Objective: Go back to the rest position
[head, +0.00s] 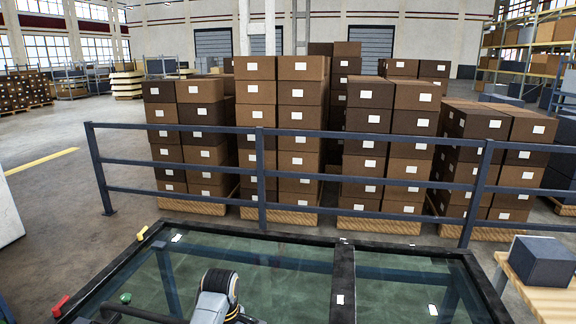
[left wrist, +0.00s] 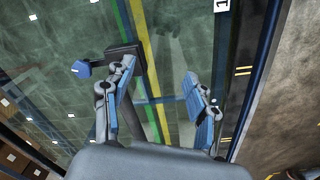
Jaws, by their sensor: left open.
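My left gripper (left wrist: 160,78) shows in the left wrist view with its two blue-padded fingers spread apart. Nothing is between the fingers, and glass with a green and a yellow stripe shows behind them. A dark block with a blue knob (left wrist: 88,68) appears beside the left finger's tip; I cannot tell whether they touch. In the head view a pale link of my own arm shows at the bottom, over the dark-framed glass panel (head: 270,254). My right gripper is in neither view.
A red piece (head: 60,305) and a yellow piece (head: 142,233) sit on the frame's left edge. A blue-grey railing (head: 345,137) stands behind, before stacked cartons (head: 255,95) on pallets. A dark box (head: 543,261) sits on a wooden surface (head: 548,300) at right. Open floor lies left.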

